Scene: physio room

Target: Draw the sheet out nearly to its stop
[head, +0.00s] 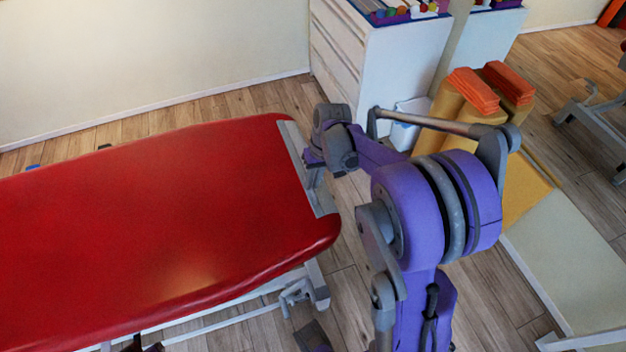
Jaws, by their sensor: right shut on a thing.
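A red padded treatment table (150,220) fills the left of the head view. At its right end a narrow pale grey strip, which looks like the sheet (292,142), lies across the red top and hangs at the edge. My right gripper (314,168) is at this end of the table, shut on the strip's outer edge. The gripper's wrist partly hides the grip, so the exact contact does not show. My left gripper is not in view.
A white cabinet (372,80) with coloured items on top stands behind the table end. Orange blocks (472,90) on yellow rolls stand to its right. A pale mat or platform (570,255) lies at the right. Wooden floor shows between.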

